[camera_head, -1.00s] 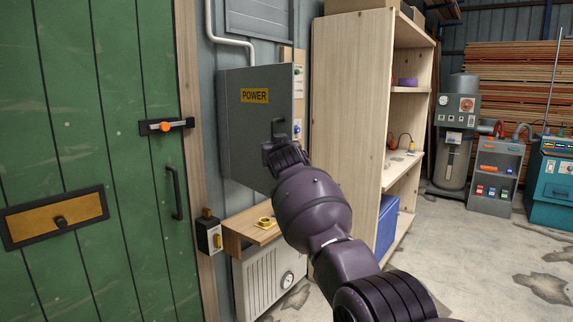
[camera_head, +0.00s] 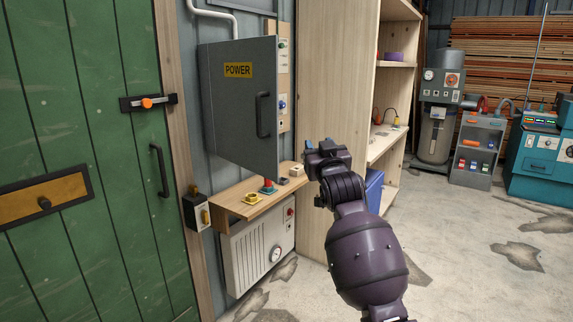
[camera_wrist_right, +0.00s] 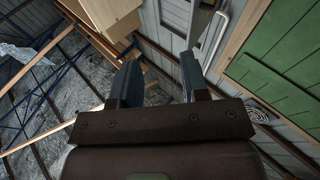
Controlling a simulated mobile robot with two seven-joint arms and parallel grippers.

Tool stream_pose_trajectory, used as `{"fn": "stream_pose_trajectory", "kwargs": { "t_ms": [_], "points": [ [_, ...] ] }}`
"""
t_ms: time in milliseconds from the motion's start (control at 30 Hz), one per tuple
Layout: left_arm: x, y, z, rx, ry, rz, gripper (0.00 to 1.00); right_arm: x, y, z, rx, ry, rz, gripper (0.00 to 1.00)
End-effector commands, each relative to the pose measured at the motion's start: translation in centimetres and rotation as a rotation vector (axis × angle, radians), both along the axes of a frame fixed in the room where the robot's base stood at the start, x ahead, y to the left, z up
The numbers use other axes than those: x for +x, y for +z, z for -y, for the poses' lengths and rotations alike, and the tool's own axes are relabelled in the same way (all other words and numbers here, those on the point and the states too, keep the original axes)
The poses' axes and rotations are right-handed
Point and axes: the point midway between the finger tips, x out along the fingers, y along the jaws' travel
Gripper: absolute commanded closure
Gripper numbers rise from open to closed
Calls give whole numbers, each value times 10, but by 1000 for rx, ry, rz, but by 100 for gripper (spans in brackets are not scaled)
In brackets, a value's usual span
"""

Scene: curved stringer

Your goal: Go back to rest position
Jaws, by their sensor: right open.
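My right gripper (camera_head: 318,146) is in the middle of the head view, raised in front of the wooden shelf's side panel. It is apart from the grey power box (camera_head: 236,105) and its dark handle (camera_head: 263,114). In the right wrist view my right gripper's two fingers (camera_wrist_right: 158,82) stand apart with nothing between them. That view looks up toward the roof and wall. My left gripper is not in view.
A small wooden ledge (camera_head: 238,207) under the box holds a yellow ring, a red button and small blocks. A wooden shelf (camera_head: 345,60) stands beside it. A green door (camera_head: 90,120) is at left. Machines stand at right; the concrete floor (camera_head: 450,250) between is open.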

Motion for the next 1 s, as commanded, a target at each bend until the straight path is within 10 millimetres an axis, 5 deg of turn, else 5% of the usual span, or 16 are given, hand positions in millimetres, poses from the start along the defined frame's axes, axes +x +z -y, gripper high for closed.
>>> {"fn": "stream_pose_trajectory", "kwargs": {
  "t_ms": [467, 1000],
  "points": [
    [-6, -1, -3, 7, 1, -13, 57, -107, -164, 82, -37, -43, -143, 59],
    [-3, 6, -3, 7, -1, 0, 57, -280, -320, 143, -52, -78, -415, 59]
  ]
}}
